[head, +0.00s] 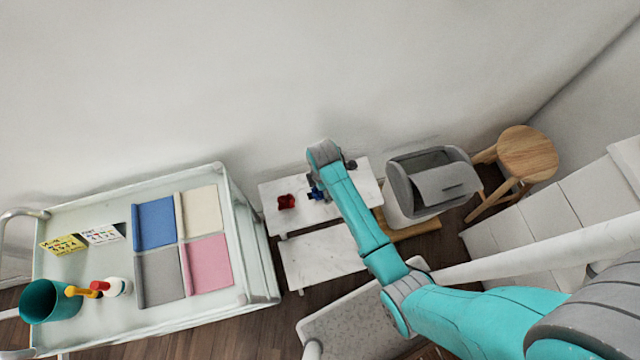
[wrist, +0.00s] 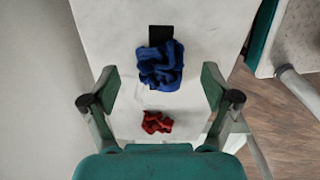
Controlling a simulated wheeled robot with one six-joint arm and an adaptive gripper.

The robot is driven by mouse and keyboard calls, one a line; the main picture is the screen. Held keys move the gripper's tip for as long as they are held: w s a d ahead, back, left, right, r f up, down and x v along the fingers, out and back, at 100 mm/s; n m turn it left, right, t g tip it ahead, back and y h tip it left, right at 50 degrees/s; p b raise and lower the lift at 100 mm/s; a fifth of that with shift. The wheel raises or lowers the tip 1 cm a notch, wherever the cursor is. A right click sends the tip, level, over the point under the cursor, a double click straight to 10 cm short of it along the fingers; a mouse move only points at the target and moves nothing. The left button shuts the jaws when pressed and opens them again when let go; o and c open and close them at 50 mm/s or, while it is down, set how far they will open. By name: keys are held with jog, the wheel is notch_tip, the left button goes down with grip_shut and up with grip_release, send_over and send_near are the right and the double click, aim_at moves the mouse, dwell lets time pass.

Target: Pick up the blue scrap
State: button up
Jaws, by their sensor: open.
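The blue scrap (wrist: 160,66) is a crumpled dark blue cloth on a white marbled surface. In the wrist view it lies between and slightly beyond the fingertips of my gripper (wrist: 159,80). The gripper is open, with a finger to each side and clear space between each finger and the scrap. In the head view a bit of the blue scrap (head: 316,190) shows beside my arm, which hides the rest. Whether the fingers are down at the scrap's height I cannot tell.
A red scrap (wrist: 157,122) lies near the blue one; it also shows in the head view (head: 287,202). A dark rectangle (wrist: 160,34) adjoins the blue scrap. A grey-lidded bin (head: 432,180) and wooden stool (head: 528,153) stand right. A cart (head: 92,200) with folded cloths stands left.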

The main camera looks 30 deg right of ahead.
jog(key=shift+f, duration=0.85)
jog(key=c, duration=0.8)
jog(key=shift+o, duration=0.2)
